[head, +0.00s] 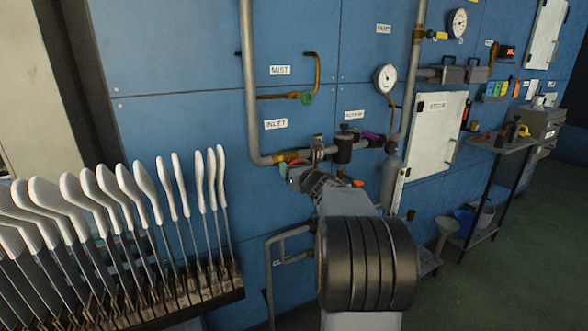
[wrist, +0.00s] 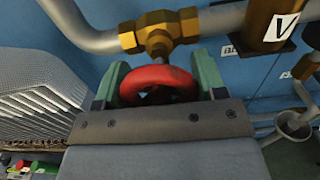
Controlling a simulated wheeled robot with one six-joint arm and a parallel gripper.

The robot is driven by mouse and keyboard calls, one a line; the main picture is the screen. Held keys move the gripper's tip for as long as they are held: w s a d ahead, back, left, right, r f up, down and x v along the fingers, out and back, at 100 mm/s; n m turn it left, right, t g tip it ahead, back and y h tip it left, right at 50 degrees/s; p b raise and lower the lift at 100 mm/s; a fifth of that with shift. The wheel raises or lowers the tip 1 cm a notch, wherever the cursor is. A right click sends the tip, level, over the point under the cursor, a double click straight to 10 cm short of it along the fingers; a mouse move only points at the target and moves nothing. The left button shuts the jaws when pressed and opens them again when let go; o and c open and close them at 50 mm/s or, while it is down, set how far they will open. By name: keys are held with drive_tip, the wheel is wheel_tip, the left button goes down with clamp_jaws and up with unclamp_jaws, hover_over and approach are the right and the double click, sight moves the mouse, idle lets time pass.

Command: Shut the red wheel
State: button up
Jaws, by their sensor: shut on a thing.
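The red wheel (wrist: 157,82) sits below a brass valve body (wrist: 157,35) in the wrist view. My gripper (wrist: 158,88) has its two green fingers on either side of the wheel, shut on it. The wheel's near edge is hidden behind my gripper's grey body. In the head view my gripper (head: 293,174) is at the pipe beneath the INLET label (head: 276,124), and my arm covers most of the wheel there.
Several white sock forms (head: 120,190) stand in a row at the left, close to my arm. A green wheel (head: 307,98) is on the pipe above, by the MIST label (head: 280,71). A dark cylinder (head: 343,149) is on the pipe to the right. Green floor (head: 510,240) lies open at the right.

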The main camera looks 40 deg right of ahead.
drive_tip(key=c, duration=0.3)
